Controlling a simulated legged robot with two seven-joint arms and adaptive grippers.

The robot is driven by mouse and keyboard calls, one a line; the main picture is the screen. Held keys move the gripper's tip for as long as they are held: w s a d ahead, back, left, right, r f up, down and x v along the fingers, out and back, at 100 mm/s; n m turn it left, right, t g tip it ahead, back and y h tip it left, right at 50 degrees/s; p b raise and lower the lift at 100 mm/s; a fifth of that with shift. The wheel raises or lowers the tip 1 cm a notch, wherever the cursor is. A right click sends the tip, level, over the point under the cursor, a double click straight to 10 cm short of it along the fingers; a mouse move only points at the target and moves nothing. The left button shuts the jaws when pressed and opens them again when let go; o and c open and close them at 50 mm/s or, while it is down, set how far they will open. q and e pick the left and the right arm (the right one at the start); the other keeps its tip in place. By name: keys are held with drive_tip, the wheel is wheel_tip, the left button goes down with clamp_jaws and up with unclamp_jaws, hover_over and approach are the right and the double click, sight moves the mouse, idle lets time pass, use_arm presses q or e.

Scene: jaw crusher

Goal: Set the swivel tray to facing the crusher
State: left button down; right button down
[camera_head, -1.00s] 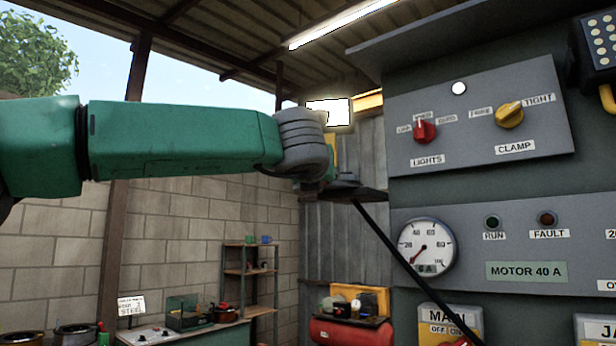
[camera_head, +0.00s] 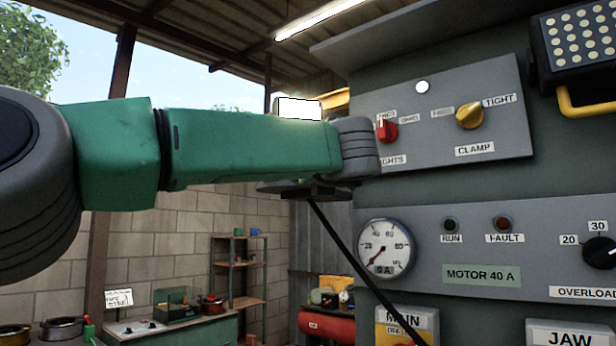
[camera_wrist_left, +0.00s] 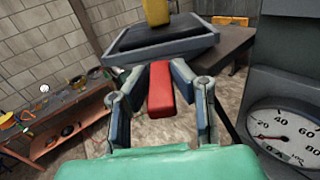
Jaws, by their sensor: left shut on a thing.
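The swivel tray (camera_wrist_left: 160,45) is dark and shallow, at the top of the left wrist view, with a red handle (camera_wrist_left: 160,90) pointing toward me. My left gripper (camera_wrist_left: 162,76) has its fingers on both sides of this handle and is shut on it. A yellow object (camera_wrist_left: 156,12) shows at the tray's far side, partly cut off. In the head view only the dark edge of the tray (camera_head: 290,187) shows below my left forearm; the handle and gripper fingers are hidden there. My right gripper is not in view.
The grey control panel (camera_head: 440,110) with knobs, and a gauge (camera_head: 385,248) below them, stands close on the right. A black rod (camera_head: 340,245) slants down from under the tray. A workbench (camera_head: 180,330) and shelf (camera_head: 238,270) stand farther back by the block wall.

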use_arm(q)
drive_tip(key=shift+w+d+f+y, duration=0.15)
drive_tip(key=shift+d+f+y, duration=0.15)
drive_tip(key=shift+d, duration=0.15)
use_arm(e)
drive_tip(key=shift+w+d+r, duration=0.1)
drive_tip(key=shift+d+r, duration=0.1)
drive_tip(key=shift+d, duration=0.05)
use_arm(q)
drive_tip(key=c, duration=1.4)
unclamp_jaws()
drive_tip(key=shift+r, duration=0.1)
drive_tip(key=shift+r, duration=0.1)
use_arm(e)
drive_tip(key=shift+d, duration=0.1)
use_arm(q)
drive_tip(key=shift+s+d, duration=0.15)
drive_tip(key=shift+s, duration=0.2)
drive_tip(key=v, duration=1.1)
drive_tip(key=shift+d, duration=0.2)
